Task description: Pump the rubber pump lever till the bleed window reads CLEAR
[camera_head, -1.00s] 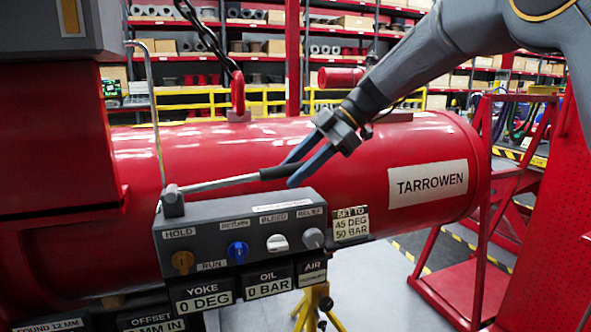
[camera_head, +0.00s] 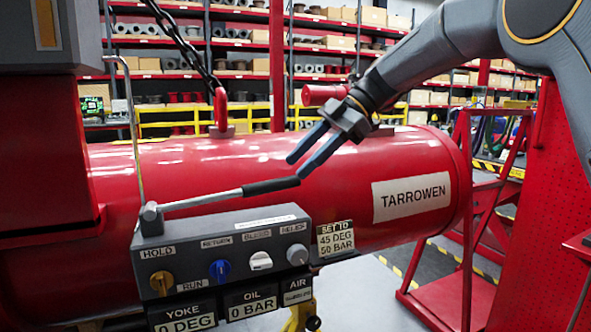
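The pump lever is a thin metal rod with a black rubber grip (camera_head: 271,186). It rises slightly to the right from a grey pivot block (camera_head: 151,217) on top of the grey control panel (camera_head: 225,236). My gripper (camera_head: 297,168) is open and empty just above the grip's right end. Its lower fingertip looks close to that end; I cannot tell whether they touch. The OIL readout (camera_head: 253,305) shows 0 BAR and the YOKE readout (camera_head: 186,319) 0 DEG.
The large red TARROWEN cylinder (camera_head: 350,180) lies right behind the lever and gripper. A chain (camera_head: 185,45) hangs to its lifting eye. A SET TO plate (camera_head: 336,238) reads 45 DEG, 50 BAR. A red stand (camera_head: 455,300) is at right.

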